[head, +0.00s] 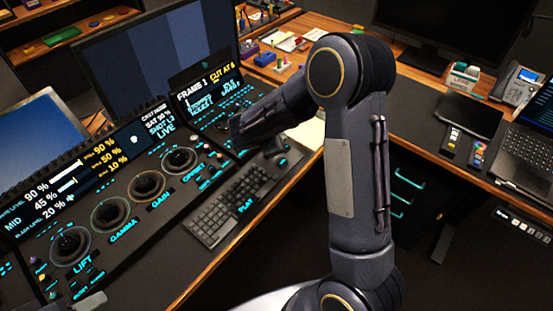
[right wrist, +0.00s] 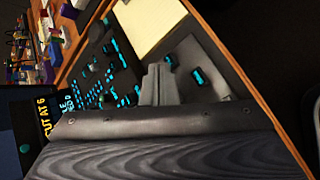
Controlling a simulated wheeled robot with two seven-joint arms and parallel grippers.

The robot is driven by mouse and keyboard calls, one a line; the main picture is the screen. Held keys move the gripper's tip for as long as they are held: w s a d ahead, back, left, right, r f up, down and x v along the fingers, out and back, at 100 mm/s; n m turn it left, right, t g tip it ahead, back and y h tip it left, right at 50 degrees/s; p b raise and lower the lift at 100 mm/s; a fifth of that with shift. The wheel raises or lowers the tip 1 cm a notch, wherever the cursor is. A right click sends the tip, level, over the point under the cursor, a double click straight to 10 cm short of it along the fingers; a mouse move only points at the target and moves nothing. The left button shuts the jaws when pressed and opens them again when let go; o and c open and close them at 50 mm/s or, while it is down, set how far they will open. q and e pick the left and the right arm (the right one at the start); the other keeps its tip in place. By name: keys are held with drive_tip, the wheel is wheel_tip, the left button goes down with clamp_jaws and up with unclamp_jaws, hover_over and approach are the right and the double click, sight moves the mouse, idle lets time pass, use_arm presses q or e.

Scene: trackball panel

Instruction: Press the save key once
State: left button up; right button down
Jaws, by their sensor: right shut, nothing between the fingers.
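The control panel (head: 120,220) fills the left of the head view, with several trackballs marked lift, gamma, gain and offset. Small keys with cyan labels (head: 212,170) sit at its right part; I cannot read which one is the save key. My right gripper (head: 236,126) is over the panel's far right part, below the small screen. In the right wrist view its fingers (right wrist: 160,84) are shut and empty, with cyan-marked keys (right wrist: 120,75) to their left and two dark keys to their right. Contact cannot be told. A grey piece at the bottom left edge looks like my left gripper (head: 88,303).
A black keyboard (head: 228,205) lies in front of the panel. The small screen (head: 205,92) and a large monitor (head: 150,60) stand behind. A pale notepad (right wrist: 150,22) lies beside the panel. A phone (head: 522,85) and laptop (head: 530,140) are at right.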

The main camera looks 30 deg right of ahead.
idle(0.3)
drive_tip(key=b, duration=0.6)
hover_over(280, 164)
wheel_tip(280, 164, down, 8)
drive_tip(key=shift+r, duration=0.15)
drive_tip(key=shift+f+b, duration=0.4)
drive_tip(key=shift+f, duration=0.15)
idle(1.2)
drive_tip(key=shift+f+b, duration=0.4)
drive_tip(key=shift+b, duration=0.2)
drive_tip(key=shift+f+b, duration=0.55)
drive_tip(key=shift+b, duration=0.1)
idle(0.5)
drive_tip(key=shift+r, duration=0.1)
drive_tip(key=shift+r+p, duration=0.55)
drive_tip(key=shift+r, duration=0.3)
drive_tip(key=shift+r, duration=0.15)
